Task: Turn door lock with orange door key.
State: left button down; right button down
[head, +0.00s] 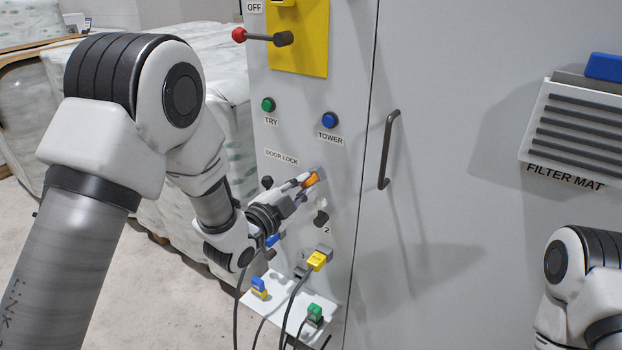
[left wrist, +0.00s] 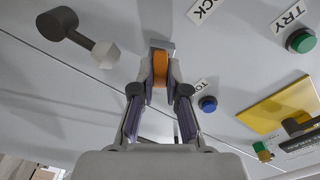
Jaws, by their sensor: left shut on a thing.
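The orange door key (head: 311,180) is at the cabinet front, below and right of the DOOR LOCK label (head: 282,157). My left gripper (head: 304,183) is shut on it. In the left wrist view the orange key (left wrist: 160,66) stands between my two fingertips (left wrist: 160,84). A small grey lock piece (left wrist: 163,44) shows directly behind the key, against the panel. The key hides most of the lock, so I cannot tell how deep it sits. My right arm shows at the lower right in the head view, but its gripper is out of frame.
A dark door handle (head: 388,150) stands out right of the lock. Below are a yellow plug (head: 317,260) with cables and a small white shelf (head: 273,296) with a green plug (head: 315,313). A red-tipped lever (head: 240,35) juts out above. Wrapped pallets (head: 222,80) stand behind my left arm.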

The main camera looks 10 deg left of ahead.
pick_arm(q)
jog(key=shift+n+p, duration=0.5)
jog(key=shift+n, duration=0.7)
jog(key=shift+f+n, duration=0.1)
jog(key=shift+n, duration=0.6)
jog(key=n+p, duration=0.1)
jog(key=n, duration=0.1)
jog(key=shift+n, duration=0.9)
